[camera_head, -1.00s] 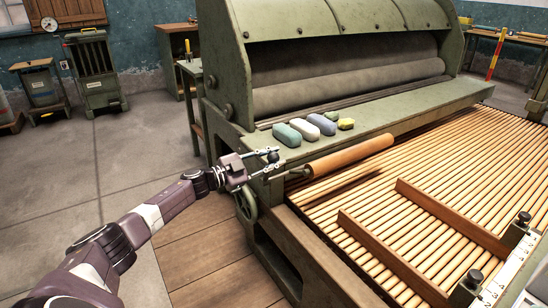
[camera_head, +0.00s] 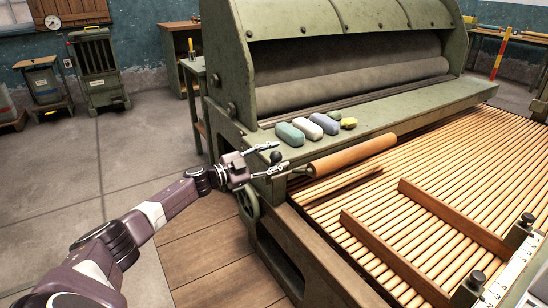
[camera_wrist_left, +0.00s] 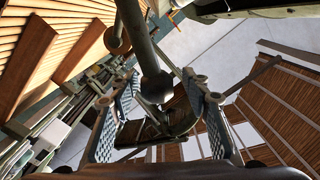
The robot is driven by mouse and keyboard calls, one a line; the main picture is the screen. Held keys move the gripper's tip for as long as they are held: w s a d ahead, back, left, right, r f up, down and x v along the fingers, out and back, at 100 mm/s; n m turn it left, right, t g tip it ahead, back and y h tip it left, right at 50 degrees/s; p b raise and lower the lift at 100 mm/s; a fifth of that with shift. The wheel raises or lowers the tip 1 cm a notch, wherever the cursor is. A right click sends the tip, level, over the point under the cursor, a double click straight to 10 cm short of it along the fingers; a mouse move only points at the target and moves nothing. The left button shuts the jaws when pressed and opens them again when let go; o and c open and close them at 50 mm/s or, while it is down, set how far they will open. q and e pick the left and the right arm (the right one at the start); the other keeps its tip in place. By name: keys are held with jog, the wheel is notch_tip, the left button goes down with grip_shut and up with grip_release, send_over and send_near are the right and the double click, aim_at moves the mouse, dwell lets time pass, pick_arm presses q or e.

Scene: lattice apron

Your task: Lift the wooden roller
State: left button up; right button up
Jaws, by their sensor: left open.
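The wooden roller (camera_head: 352,155) is a long orange-brown cylinder. It lies at a slant near the left end of the slatted bed, below the machine's green ledge. My left gripper (camera_head: 281,156) is just left of the roller's near end, open, with its fingers pointing right. A dark round knob (camera_head: 275,158) shows between the fingers. In the left wrist view, a dark rod with a thick rounded end (camera_wrist_left: 154,85) reaches between the spread fingers (camera_wrist_left: 165,110). I cannot tell whether the fingers touch it. My right gripper is out of view.
The green machine (camera_head: 340,20) stands behind, with several coloured blocks, including a teal one (camera_head: 289,134), on its ledge. The slatted bed (camera_head: 455,165) spreads right, with two brown rails, one the nearer rail (camera_head: 395,258). A handwheel (camera_head: 248,204) hangs below my gripper. Open floor lies left.

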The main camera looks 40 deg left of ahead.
pick_arm(q)
jog(key=shift+s, duration=0.1)
jog(key=v, duration=1.1)
jog(key=shift+s+a, duration=0.2)
jog(key=shift+s, duration=0.15)
jog(key=shift+f, duration=0.15)
